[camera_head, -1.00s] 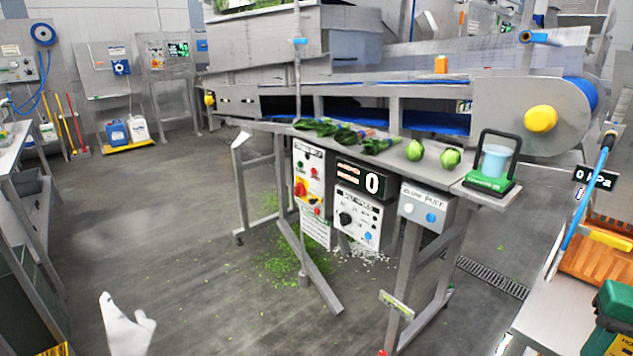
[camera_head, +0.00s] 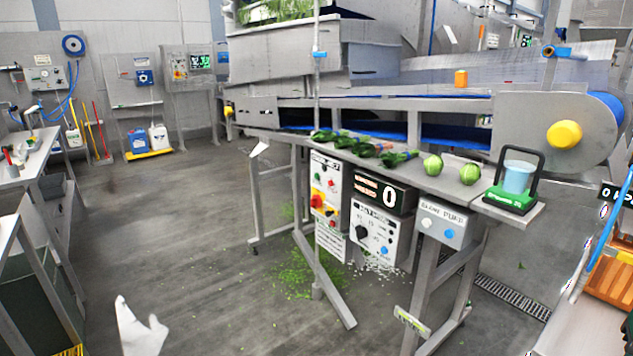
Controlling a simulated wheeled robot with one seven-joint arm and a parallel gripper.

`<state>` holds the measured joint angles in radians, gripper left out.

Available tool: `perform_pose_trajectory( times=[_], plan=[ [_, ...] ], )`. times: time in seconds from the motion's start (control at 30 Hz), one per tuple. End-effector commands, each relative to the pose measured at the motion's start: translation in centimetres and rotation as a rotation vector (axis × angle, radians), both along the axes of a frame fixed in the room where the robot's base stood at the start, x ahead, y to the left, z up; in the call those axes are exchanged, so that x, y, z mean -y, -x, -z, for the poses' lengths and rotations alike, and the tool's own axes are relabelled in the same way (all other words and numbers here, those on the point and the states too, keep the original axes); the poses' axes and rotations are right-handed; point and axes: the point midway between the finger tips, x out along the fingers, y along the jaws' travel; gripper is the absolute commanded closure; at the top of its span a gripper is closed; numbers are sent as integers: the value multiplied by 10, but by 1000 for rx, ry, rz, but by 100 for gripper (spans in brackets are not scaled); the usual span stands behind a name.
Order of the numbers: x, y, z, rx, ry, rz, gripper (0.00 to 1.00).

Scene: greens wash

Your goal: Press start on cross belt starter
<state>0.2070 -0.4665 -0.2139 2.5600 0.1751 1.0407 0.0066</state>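A control box with a red knob and small coloured buttons (camera_head: 325,187) hangs under the steel bench in the middle; its label is too small to read surely, so I cannot tell if it is the cross belt starter. Right of it are a black display reading 0 (camera_head: 376,191) and a white panel with a black dial (camera_head: 373,236). A grey box with a white and a blue button (camera_head: 443,222) hangs further right. My gripper (camera_head: 140,325) shows as a pale shape at the bottom left, far from these panels; its fingers are not clear.
A conveyor (camera_head: 455,110) runs behind. Green scraps (camera_head: 300,280) litter the floor below. Open floor lies left of the bench; another table (camera_head: 30,150) stands far left.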

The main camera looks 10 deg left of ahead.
Motion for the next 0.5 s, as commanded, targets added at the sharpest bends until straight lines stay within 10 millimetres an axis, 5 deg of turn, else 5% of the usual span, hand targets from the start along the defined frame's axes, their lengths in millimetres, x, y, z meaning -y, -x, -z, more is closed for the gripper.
perform_pose_trajectory(
  times=[0.13,0.33,0.5],
  plan=[
    [0,0,0,0,0,0,55],
    [0,0,0,0,0,0,100],
    [0,0,0,0,0,0,100]
  ],
)
